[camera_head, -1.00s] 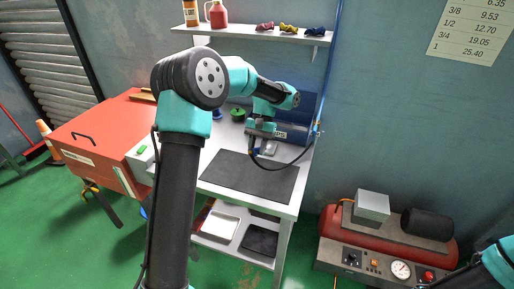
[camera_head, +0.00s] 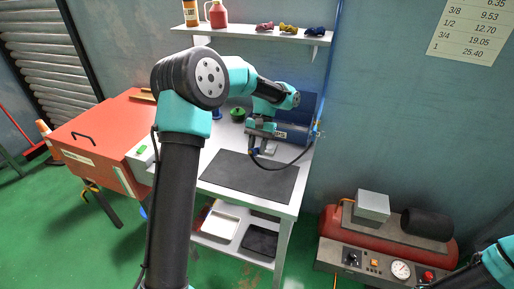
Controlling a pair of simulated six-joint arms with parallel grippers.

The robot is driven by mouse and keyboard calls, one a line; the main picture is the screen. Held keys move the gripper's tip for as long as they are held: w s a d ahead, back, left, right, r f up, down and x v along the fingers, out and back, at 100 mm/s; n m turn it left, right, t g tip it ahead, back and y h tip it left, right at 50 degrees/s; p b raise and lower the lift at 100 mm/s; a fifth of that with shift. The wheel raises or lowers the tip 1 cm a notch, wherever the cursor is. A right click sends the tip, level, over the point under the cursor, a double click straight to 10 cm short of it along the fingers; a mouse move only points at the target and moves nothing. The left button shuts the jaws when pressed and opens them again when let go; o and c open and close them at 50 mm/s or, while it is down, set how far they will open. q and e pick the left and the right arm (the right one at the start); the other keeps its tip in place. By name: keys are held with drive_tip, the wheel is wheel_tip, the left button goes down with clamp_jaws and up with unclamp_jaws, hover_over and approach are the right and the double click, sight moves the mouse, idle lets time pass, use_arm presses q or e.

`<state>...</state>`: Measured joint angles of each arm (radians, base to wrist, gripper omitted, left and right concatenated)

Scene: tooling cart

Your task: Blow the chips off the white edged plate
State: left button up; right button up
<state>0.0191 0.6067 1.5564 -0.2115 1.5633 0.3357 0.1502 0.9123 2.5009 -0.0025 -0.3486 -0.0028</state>
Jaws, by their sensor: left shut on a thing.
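My left arm crosses in front of the white bench (camera_head: 285,205). Its gripper (camera_head: 262,132) is at the back of the bench, in front of a blue-grey labelled bin (camera_head: 292,134). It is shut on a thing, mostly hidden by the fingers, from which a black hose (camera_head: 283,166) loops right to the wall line. A small pale grey piece (camera_head: 270,149) lies just below the gripper; I cannot tell if it is the white edged plate. No chips can be made out. My right arm shows only at the bottom right corner, its gripper out of view.
A dark mat (camera_head: 248,178) covers the bench front. A green spool (camera_head: 238,114) stands left of the gripper. A red cabinet (camera_head: 92,140) is at left, a red compressor (camera_head: 330,222) at right. A wall shelf (camera_head: 255,34) hangs above. A white tray (camera_head: 222,221) is on the lower shelf.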

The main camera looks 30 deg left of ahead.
sight(253, 149)
use_arm(q)
drive_tip(key=shift+r, duration=0.15)
drive_tip(key=shift+s+d+r, duration=0.1)
drive_tip(key=shift+s+r, duration=0.55)
drive_tip(key=shift+r, duration=0.3)
drive_tip(key=shift+s+d+r, duration=0.15)
drive_tip(key=shift+s+r, duration=0.5)
drive_tip(key=shift+r, duration=0.3)
drive_tip(key=shift+s+d+r, duration=0.1)
drive_tip(key=shift+s+r, duration=0.55)
drive_tip(key=shift+r, duration=0.3)
